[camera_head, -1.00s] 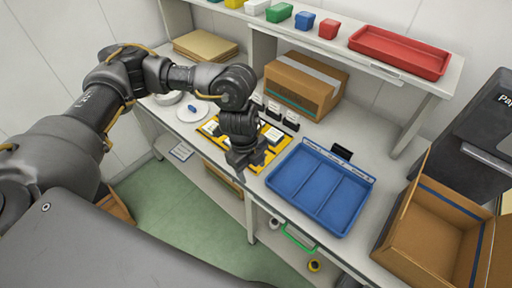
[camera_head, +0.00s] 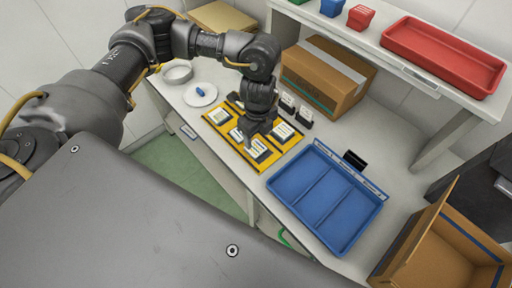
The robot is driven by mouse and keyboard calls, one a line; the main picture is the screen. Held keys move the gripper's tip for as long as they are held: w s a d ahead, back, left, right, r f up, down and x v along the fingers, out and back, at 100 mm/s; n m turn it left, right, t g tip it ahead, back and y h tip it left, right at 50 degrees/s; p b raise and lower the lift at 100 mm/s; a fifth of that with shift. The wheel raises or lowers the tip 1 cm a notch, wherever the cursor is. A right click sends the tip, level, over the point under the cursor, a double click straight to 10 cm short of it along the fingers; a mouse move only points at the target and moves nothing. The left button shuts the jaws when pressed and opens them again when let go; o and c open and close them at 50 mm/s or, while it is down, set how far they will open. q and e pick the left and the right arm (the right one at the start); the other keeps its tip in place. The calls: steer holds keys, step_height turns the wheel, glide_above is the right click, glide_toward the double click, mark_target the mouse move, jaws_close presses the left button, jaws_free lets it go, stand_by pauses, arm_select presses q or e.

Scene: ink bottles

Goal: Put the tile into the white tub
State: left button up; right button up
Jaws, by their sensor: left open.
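Several pale tiles with dark edges sit in a yellow tray (camera_head: 263,167) on the worktop. One is a tile at the tray's front (camera_head: 259,152), and another is a tile at its right (camera_head: 283,131). My left gripper (camera_head: 256,142) is open and points down over the tray, close above the front tile. Its fingers partly hide the tiles there, and I cannot tell whether they touch. No white tub shows on the visible part of the shelf. A round white dish (camera_head: 178,73) stands at the back left. My right gripper is not in view.
A blue divided tray (camera_head: 318,200) lies right of the yellow tray. A cardboard box (camera_head: 325,76) stands behind. Small dark stands (camera_head: 304,116) hold cards beside it. A white plate (camera_head: 200,95) holds a blue piece. The shelf bears a red tray (camera_head: 443,55) and small bins (camera_head: 361,16).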

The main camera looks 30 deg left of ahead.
mark_target(257, 149)
arm_select(q)
steer(key=shift+f, duration=0.65)
steer(key=shift+a+f, duration=0.1)
steer(key=shift+f, duration=0.6)
step_height(257, 149, down, 4)
steer(key=shift+w+a+f, duration=0.1)
steer(key=shift+w+f, duration=0.05)
steer(key=shift+f, duration=0.05)
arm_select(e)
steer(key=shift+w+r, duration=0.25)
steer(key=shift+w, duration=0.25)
arm_select(q)
steer(key=c, duration=0.8)
steer(key=shift+o, duration=0.2)
steer(key=shift+r, duration=0.2)
